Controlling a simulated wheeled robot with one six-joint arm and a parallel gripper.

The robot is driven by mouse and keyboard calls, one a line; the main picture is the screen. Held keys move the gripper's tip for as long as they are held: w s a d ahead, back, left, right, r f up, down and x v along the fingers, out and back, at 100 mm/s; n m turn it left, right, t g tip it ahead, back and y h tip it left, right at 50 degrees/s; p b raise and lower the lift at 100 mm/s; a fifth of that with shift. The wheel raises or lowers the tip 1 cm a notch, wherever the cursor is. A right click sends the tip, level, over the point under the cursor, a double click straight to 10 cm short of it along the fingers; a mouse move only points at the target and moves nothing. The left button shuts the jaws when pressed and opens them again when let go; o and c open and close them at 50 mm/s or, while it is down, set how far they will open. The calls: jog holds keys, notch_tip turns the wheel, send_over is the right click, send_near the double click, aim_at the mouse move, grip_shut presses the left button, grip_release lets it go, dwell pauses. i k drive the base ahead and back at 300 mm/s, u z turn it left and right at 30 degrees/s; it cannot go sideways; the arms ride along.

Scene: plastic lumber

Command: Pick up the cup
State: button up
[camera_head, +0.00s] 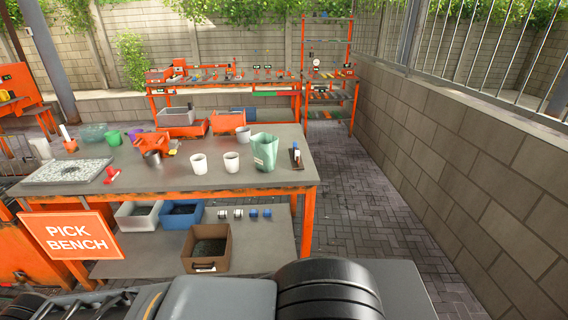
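Several cup-like vessels stand on the bench top (200,183). Near its right part are two white cups, a left one (199,163) and a right one (232,162), upright and slightly apart. A grey cup (152,159) stands left of them, in front of an orange bin (150,142). A green cup (113,138) and a small purple cup (134,134) stand farther back on the left. Which cup the task means cannot be told. My gripper is not in view; only dark parts of my own body show along the bottom edge, well in front of the bench.
A pale green pitcher (265,151) stands close right of the white cups, with a small upright dark tool (295,156) beyond it. A speckled slab (68,172) lies at left. A brown crate (207,250) sits on the lower shelf. A block wall (470,160) bounds the right; paving between is clear.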

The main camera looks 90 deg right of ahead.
aim_at(232, 160)
jog(key=z, duration=1.85)
jog(key=i, duration=1)
